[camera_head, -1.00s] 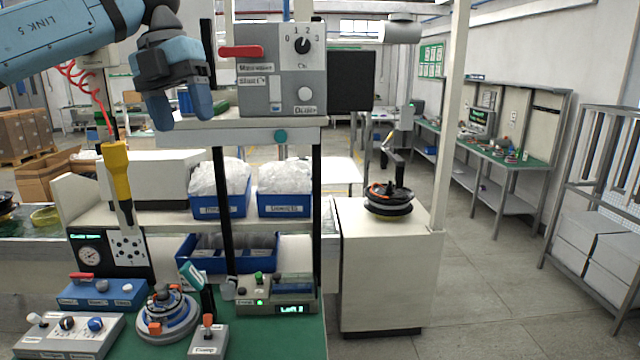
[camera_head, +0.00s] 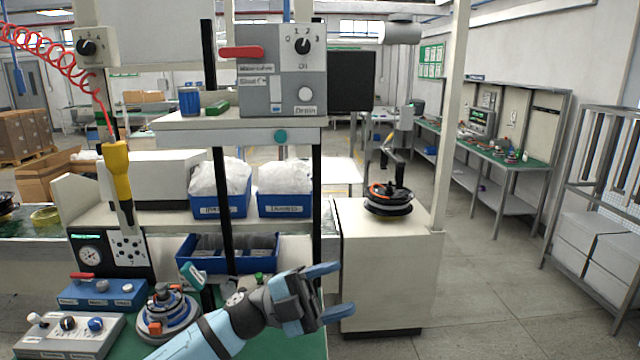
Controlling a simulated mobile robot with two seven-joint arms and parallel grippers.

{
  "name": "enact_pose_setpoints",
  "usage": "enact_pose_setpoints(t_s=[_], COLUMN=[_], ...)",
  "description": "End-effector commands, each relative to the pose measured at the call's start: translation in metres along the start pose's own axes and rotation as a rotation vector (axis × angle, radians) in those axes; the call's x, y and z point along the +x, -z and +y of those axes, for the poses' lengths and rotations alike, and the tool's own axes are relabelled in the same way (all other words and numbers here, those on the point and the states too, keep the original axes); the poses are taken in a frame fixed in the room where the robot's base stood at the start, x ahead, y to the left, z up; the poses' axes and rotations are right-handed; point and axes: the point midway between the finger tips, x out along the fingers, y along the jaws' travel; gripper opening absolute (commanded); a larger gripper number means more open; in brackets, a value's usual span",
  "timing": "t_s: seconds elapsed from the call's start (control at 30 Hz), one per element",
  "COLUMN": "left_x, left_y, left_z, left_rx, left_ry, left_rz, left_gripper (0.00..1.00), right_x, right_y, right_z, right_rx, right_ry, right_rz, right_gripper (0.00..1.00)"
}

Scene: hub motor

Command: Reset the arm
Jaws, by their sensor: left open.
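My left gripper (camera_head: 338,289) is in the lower middle of the head view, at the right edge of the green bench top. Its two blue fingers are spread apart, point right and hold nothing. The blue and grey left arm (camera_head: 215,335) reaches up to it from the bottom edge. My right gripper is not in view.
A white cabinet (camera_head: 385,280) with a black and orange wheel (camera_head: 389,198) on top stands behind and right of the gripper. Blue bins (camera_head: 219,204) stand on the shelf. A yellow screwdriver (camera_head: 118,172) hangs at left. Open floor (camera_head: 490,300) lies to the right.

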Motion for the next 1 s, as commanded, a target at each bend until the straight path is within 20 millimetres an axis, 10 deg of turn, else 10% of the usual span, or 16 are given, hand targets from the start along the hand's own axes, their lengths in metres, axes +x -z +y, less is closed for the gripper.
enact_pose_setpoints(t_s=[0.53,0.8,1.0], left_x=[-0.188,-0.305,-0.35], left_y=[-0.024,0.039,0.092], left_z=[0.168,0.301,0.362], left_rx=[-0.51,-0.812,-0.96], left_ry=[0.697,0.826,0.838], left_rz=[-0.822,-1.309,-1.527], left_gripper=[0.61,0.61,0.61], right_x=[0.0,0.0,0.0], right_y=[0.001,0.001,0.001], right_z=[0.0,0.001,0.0], right_rx=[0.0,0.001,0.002], right_ry=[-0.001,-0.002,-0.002], right_rz=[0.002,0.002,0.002], right_gripper=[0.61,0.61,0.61])
